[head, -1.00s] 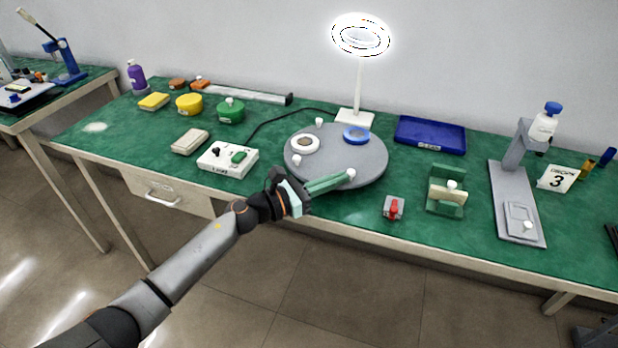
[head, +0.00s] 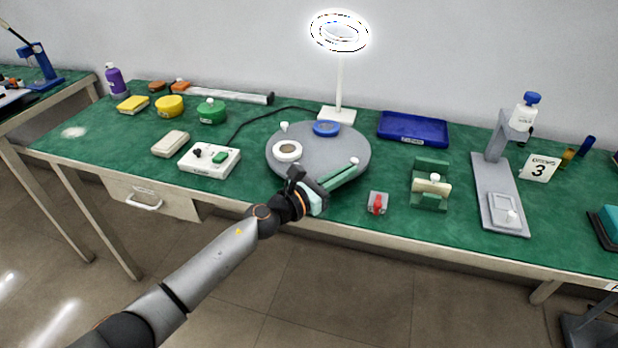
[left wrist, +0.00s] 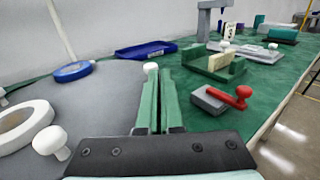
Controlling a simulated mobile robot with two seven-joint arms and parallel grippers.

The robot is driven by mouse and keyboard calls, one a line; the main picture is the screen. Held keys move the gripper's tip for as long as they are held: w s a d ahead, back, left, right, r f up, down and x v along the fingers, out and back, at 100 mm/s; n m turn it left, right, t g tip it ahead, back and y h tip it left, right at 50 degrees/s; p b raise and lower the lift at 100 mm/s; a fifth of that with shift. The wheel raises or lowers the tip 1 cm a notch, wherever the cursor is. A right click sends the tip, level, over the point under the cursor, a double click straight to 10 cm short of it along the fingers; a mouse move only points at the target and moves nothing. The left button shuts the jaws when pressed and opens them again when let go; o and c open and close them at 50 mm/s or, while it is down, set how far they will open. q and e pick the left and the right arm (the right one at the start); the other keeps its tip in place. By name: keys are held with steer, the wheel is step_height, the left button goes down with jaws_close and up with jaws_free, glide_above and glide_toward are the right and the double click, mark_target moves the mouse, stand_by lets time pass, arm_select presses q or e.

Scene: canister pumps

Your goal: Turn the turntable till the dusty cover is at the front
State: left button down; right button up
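The round grey turntable (head: 345,145) carries a white ring-shaped cover (head: 288,150) at its left and a blue ring-shaped cover (head: 326,128) at its back. I cannot tell from the surfaces which is dusty. White knobs stand near its rim; one (head: 354,160) is at the right front, another (head: 284,126) at the back left. My left gripper (head: 343,171) reaches over the front rim. Its green fingers are together with only a thin slit, tips at the right-front knob, which also shows in the left wrist view (left wrist: 151,68). Contact is unclear. My right gripper is out of view.
A white control box (head: 208,160) stands left of the turntable. A small grey block with a red lever (head: 377,203) and a green holder (head: 430,190) stand to the right. The lamp's base (head: 337,114) and a blue tray (head: 413,130) are behind.

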arm_select(q)
steer(key=shift+w+d, duration=0.15)
steer(key=shift+d, duration=0.25)
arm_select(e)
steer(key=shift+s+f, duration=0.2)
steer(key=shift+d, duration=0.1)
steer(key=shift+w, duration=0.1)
